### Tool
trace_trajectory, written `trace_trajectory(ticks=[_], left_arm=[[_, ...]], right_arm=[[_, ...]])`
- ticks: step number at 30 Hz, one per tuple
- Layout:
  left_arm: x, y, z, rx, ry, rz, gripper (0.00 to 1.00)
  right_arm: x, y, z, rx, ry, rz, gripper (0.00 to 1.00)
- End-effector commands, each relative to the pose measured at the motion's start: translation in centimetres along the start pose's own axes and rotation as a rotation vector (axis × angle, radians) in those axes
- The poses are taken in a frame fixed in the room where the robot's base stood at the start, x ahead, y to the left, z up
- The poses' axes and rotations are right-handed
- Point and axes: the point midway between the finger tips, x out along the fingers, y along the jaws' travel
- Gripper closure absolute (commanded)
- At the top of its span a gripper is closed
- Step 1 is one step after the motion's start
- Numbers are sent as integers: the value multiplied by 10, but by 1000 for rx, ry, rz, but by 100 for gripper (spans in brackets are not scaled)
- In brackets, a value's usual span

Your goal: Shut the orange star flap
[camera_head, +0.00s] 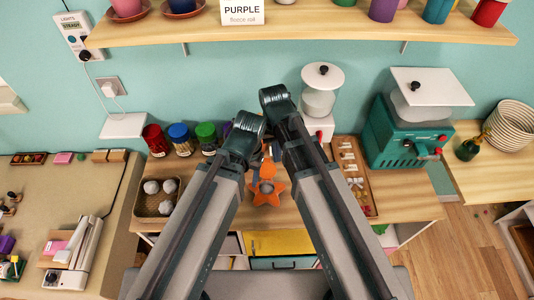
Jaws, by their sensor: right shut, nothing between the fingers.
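An orange star-shaped piece (272,198) shows between my two arms, at the front part of the wooden counter. A grey round spot is at its middle, and another orange part (267,169) rises just behind it. I cannot tell how far the flap stands open. My right gripper (268,153) shows only in small part in the gap between the arms, close behind the orange parts; it is shut and empty. I cannot tell whether it touches them. My left gripper is hidden behind my left arm's links.
Jars with red, blue and green lids (180,137) stand left of the arms, behind a tray of pale balls (147,208). A white-lidded dispenser (320,96), a small-parts tray (367,201) and a teal machine (395,137) stand right. A shelf (300,27) overhangs the back.

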Motion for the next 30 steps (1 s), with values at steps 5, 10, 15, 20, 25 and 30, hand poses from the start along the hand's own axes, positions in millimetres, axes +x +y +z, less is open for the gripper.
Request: trace_trajectory(ticks=[5, 10, 15, 20, 25, 30], left_arm=[[-9, -1, 0, 0, 0, 0, 41], [-11, -1, 1, 0, 0, 0, 41], [-10, -1, 0, 0, 0, 0, 41], [-5, 0, 0, 0, 0, 0, 41], [9, 1, -1, 0, 0, 0, 41], [30, 3, -2, -1, 0, 0, 41]], right_arm=[[-18, -5, -88, 135, -43, -49, 100], [-23, -6, -115, 198, -65, -70, 100], [-22, -6, -115, 206, -68, -74, 100], [-17, -6, -114, 205, -67, -73, 100], [-3, -7, -114, 204, -67, -73, 100], [18, -8, -113, 204, -67, -72, 100]])
